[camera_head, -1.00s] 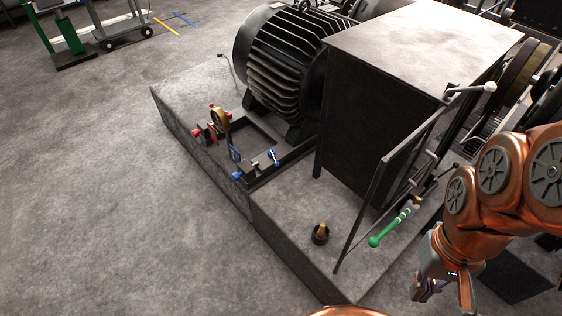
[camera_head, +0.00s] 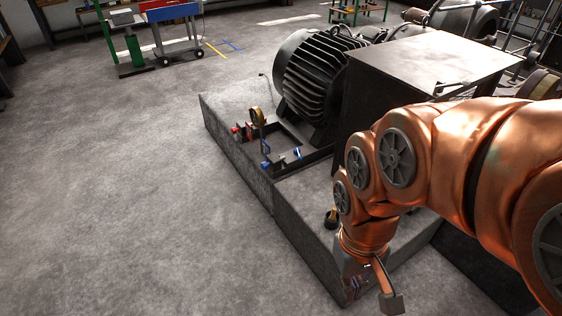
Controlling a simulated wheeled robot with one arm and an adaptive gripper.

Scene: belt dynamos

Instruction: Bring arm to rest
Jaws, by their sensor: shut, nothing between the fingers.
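My copper-coloured arm reaches in from the right edge and bends down near the lower middle. My gripper (camera_head: 374,300) hangs at its end, pointing down, in front of the near end of the concrete plinth (camera_head: 240,150). It is shut and holds nothing. My arm hides part of the plinth and the lower part of the dark machine cabinet (camera_head: 440,58).
A black finned motor (camera_head: 318,78) stands on the plinth beside the cabinet. A frame with red and blue clamps (camera_head: 285,158) lies before it. A small black-and-brass piece (camera_head: 331,217) sits close to my arm. A cart (camera_head: 176,40) stands far back. The left floor is clear.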

